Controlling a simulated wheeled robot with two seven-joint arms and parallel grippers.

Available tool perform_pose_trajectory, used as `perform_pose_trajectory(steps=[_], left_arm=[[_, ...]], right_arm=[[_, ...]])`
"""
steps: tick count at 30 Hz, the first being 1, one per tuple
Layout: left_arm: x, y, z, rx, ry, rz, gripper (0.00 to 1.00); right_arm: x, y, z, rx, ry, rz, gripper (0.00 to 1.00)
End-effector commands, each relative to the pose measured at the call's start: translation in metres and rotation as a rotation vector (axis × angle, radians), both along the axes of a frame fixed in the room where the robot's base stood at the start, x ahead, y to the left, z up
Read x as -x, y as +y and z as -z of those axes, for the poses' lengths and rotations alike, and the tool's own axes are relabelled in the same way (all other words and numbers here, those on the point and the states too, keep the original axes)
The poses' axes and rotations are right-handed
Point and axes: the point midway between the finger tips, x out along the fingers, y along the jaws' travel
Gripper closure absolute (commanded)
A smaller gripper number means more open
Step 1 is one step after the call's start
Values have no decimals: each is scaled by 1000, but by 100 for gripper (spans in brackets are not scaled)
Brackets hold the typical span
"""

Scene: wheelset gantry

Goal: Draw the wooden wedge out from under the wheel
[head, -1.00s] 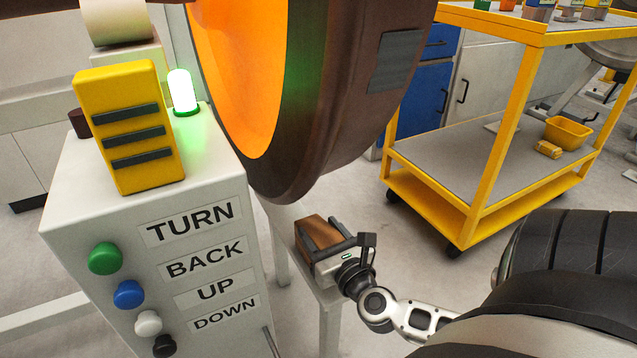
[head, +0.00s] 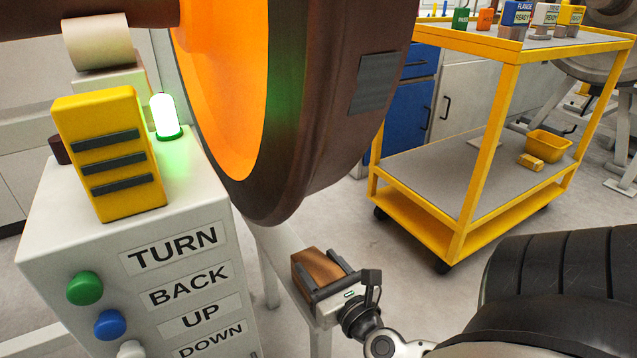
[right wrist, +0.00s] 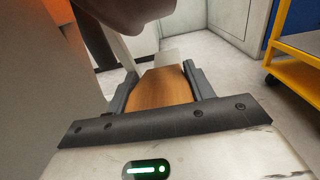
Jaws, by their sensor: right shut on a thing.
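The brown wooden wedge (head: 318,268) is between the fingers of my right gripper (head: 325,275), above a pale rail below the wheel. My right gripper is shut on it. In the right wrist view the wedge (right wrist: 161,88) fills the gap between the two dark fingers. The large wheel (head: 310,110), dark brown with an orange face, stands above and behind the wedge. In the head view a gap shows between the wheel's lower edge and the wedge. Whether the wedge touches the rail cannot be told. My left gripper is not in view.
A control box (head: 130,260) with TURN, BACK, UP and DOWN buttons stands at the left, with a yellow block (head: 108,150) and a lit green lamp (head: 166,117) on top. A yellow cart (head: 455,180) stands at the right. The pale rail (head: 283,245) runs below the wheel.

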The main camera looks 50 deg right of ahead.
Motion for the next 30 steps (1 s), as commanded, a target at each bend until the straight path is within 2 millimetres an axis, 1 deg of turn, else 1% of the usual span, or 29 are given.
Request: perform_pose_trajectory(steps=[10,30], left_arm=[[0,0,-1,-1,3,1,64],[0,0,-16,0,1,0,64]], right_arm=[[2,1,-4,0,-4,1,85],[29,9,-23,0,-3,0,85]])
